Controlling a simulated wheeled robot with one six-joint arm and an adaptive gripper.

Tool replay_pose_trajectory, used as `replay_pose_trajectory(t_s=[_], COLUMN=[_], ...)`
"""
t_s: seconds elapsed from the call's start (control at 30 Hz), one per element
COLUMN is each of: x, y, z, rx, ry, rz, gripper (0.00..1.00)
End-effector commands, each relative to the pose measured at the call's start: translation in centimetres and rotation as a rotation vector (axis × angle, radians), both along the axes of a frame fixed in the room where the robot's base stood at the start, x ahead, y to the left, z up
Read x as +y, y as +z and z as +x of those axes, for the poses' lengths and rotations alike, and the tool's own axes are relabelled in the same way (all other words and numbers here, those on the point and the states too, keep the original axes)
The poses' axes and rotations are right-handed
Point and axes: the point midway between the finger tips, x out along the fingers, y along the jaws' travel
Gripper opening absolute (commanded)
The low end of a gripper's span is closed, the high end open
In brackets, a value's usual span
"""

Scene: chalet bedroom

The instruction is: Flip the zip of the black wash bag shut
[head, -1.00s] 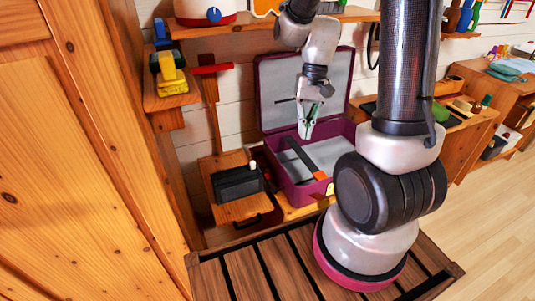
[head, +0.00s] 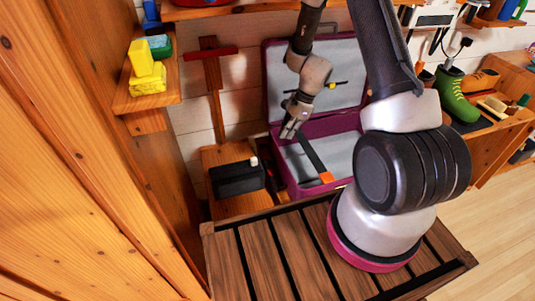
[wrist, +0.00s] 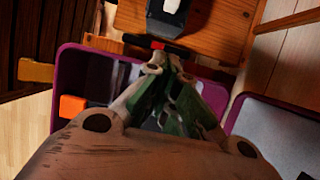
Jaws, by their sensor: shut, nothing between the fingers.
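The black wash bag (head: 237,180) sits on a low wooden surface, left of the open purple suitcase. A small white piece (head: 254,162) stands up at its right top edge; I cannot tell how far the zip is open. My gripper (head: 288,135) is shut and empty, above the suitcase's left side, up and to the right of the bag and apart from it. In the wrist view my gripper (wrist: 172,66) has its green-lined fingers together, pointing toward the wooden surface. The bag (wrist: 160,22) shows there at the top edge, partly cut off, with a pale piece on it (wrist: 166,5).
The open purple suitcase (head: 285,178) holds a dark bar with an orange end (head: 326,177); its lid (head: 275,85) stands up behind. A wooden post with a red bar (head: 210,53) rises behind the bag. A slatted wooden bench (head: 260,255) lies in front.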

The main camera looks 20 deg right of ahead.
Motion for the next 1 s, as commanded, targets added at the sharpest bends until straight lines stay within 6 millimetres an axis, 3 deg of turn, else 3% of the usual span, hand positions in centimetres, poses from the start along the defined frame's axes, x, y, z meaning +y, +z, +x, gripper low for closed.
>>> replay_pose_trajectory(t_s=[0.33, 0.8, 1.0], x=[0.4, 3.8, 6.7], y=[-0.8, -9.5, -9.3], z=[-0.1, -0.2, -0.1], rx=[0.001, 0.003, 0.000], ry=[0.005, 0.006, 0.008], rz=[0.001, 0.000, 0.000], gripper=[0.00, 0.00, 0.00])
